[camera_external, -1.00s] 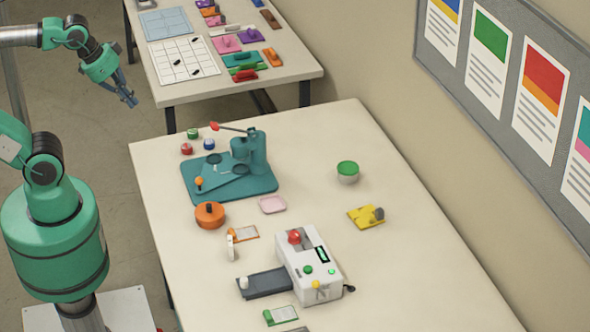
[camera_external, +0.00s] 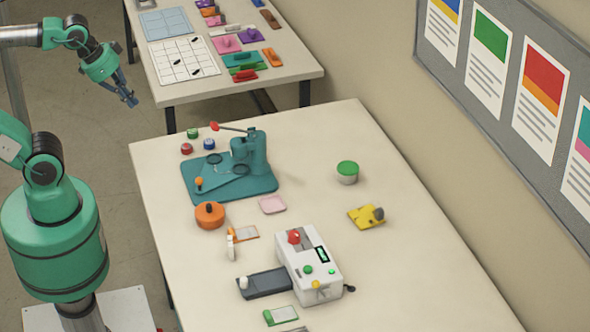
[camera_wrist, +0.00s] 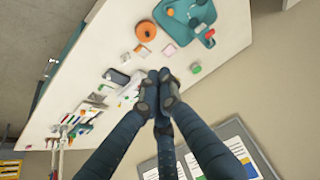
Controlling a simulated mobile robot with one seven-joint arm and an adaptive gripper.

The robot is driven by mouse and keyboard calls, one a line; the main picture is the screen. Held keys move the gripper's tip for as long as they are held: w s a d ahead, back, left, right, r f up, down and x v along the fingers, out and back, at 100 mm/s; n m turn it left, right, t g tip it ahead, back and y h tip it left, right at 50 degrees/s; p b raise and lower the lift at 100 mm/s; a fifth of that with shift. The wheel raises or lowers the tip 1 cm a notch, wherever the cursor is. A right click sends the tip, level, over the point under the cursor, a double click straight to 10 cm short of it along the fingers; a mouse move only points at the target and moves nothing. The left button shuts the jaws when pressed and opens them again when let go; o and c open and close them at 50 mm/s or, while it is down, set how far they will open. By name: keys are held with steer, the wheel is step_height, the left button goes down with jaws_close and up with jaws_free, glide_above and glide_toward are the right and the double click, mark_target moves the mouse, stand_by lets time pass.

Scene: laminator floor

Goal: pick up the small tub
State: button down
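The small tub (camera_external: 347,172) is pale grey with a green lid and stands upright on the near table, right of the turquoise press. In the wrist view, the small green-topped item right of my fingertips appears to be this tub (camera_wrist: 196,69). My gripper (camera_external: 130,100) is high at the upper left in the external view, well away from the tub and holding nothing visible. In the wrist view my gripper's dark blue fingers (camera_wrist: 159,88) converge close together; I cannot tell whether they touch.
The turquoise press (camera_external: 258,152) with its red-tipped lever stands left of the tub. An orange round container (camera_external: 209,215), a pink tray (camera_external: 272,204), a yellow item (camera_external: 366,217) and a white laminator (camera_external: 310,263) share the table. The table around the tub is clear.

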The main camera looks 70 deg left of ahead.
steer(key=c, duration=0.6)
jaws_free()
steer(key=shift+c, duration=0.2)
